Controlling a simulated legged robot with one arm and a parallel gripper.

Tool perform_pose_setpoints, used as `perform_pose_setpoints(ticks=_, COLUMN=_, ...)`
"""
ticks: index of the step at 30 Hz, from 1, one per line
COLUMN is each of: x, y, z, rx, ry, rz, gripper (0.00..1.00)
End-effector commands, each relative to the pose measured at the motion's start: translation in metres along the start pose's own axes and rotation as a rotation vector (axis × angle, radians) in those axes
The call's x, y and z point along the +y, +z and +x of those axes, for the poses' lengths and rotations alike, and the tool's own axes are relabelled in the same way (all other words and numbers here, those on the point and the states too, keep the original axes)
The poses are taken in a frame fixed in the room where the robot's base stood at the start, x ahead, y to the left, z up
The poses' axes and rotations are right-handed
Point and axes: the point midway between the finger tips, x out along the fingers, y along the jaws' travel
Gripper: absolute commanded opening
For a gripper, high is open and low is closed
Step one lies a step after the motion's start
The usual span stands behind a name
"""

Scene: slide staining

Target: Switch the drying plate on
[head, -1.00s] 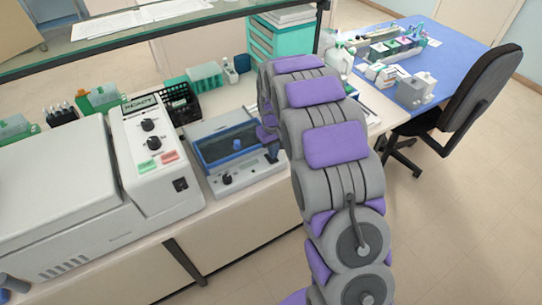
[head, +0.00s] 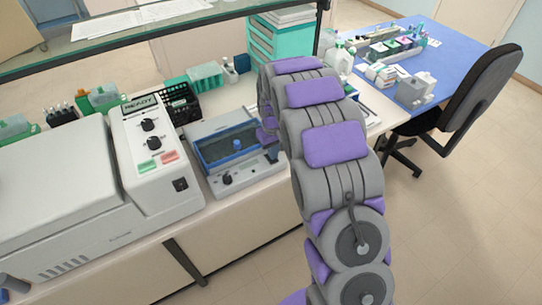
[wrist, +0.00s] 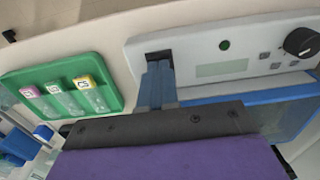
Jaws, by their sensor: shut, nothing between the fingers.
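The drying plate (head: 210,183) is a grey bench unit with a dark blue top, standing right of the white READY machine. Its front panel (wrist: 205,72) appears upside down in the wrist view, with a black knob (wrist: 301,42), a blank display (wrist: 222,69) and a small dark green lamp (wrist: 224,45). At the panel's other end is a black switch opening (wrist: 158,57). My gripper (wrist: 160,70) is shut and empty, its blue-grey fingertips at this switch and covering part of it. I cannot tell whether they touch it or which way it is set.
A green holder (wrist: 22,82) with three labelled slides lies beside the plate in the wrist view. The white machine (head: 150,190) stands close on the left. A black rack (head: 181,104) and teal box (head: 205,76) stand behind. A chair (head: 470,95) is at right.

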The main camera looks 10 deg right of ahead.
Motion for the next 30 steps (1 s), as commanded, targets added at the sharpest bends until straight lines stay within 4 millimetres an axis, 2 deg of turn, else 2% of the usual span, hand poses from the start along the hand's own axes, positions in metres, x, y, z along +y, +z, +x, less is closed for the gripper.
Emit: perform_pose_setpoints(ticks=30, x=0.0, y=0.0, z=0.011, rx=-0.002, ry=-0.001, rz=0.0, gripper=0.0)
